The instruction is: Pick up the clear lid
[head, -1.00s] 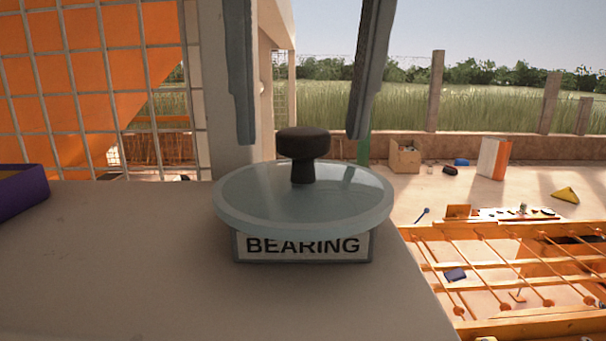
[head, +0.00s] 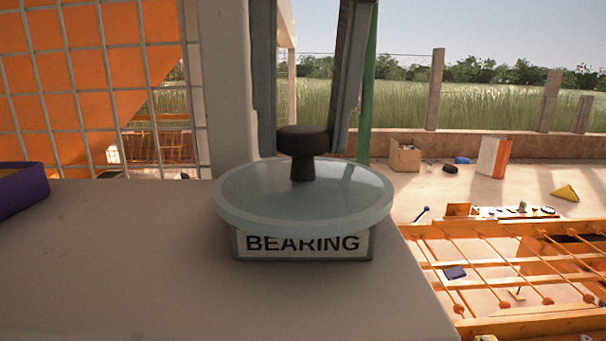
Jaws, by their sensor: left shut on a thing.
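The clear lid (head: 250,196) is a round, bluish see-through disc with a dark knob (head: 303,142) standing up from its middle. It lies on a box labelled BEARING (head: 302,245) near the right edge of the grey table. My left gripper (head: 304,148) comes down from above, its two grey fingers on either side of the knob, shut on it. The lid looks level and still on the box. My right gripper is not in view.
A purple tray (head: 22,196) stands at the table's left edge. The grey table top (head: 120,270) is clear left of the box. Beyond its right edge are an orange frame with rods (head: 510,265), a cardboard box (head: 405,156) and an orange-and-white block (head: 493,157).

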